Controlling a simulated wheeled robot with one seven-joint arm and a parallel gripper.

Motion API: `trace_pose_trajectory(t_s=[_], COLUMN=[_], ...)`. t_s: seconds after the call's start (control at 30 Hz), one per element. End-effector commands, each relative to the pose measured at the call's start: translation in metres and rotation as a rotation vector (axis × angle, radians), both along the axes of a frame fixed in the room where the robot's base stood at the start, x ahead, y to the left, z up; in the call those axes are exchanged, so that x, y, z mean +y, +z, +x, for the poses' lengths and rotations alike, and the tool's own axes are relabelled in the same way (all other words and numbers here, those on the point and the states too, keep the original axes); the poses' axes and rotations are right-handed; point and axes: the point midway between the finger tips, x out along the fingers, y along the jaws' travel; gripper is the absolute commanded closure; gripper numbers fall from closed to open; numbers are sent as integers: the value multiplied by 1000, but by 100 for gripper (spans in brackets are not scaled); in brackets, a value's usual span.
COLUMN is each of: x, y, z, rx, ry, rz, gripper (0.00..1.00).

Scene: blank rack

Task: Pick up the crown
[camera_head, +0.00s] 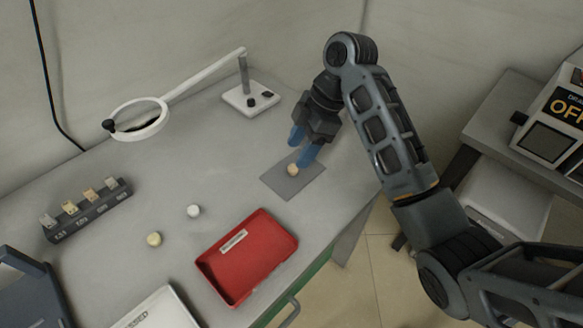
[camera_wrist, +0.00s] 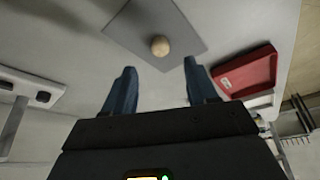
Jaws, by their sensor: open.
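A small cream rounded piece, which looks like the crown (camera_head: 292,169), sits on a grey square mat (camera_head: 281,184) near the table's right side. It also shows in the wrist view (camera_wrist: 160,46), on the mat and ahead of the gap between my fingertips. My gripper (camera_head: 302,146) has blue fingers, apart and empty, pointing down just above the mat. In the wrist view, my gripper (camera_wrist: 160,75) has one finger to each side of the crown's line, and nothing is between them. The crown's fine shape is too small to tell.
A red tray (camera_head: 207,264) lies in front of the mat. A cream piece (camera_head: 154,239) and a white piece (camera_head: 193,211) lie left. A rack (camera_head: 90,212) of blanks stands far left. A magnifier lamp base (camera_head: 250,98) stands behind. The table between them is clear.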

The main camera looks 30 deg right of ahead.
Motion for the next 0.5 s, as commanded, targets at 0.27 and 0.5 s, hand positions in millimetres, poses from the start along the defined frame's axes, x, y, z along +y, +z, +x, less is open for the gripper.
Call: trace_pose_trajectory(t_s=[0.27,0.5], x=[10,14], y=[-36,-45], z=[0,1], rx=[3,0], ry=[-1,-1], rz=[1,0], gripper=[43,43])
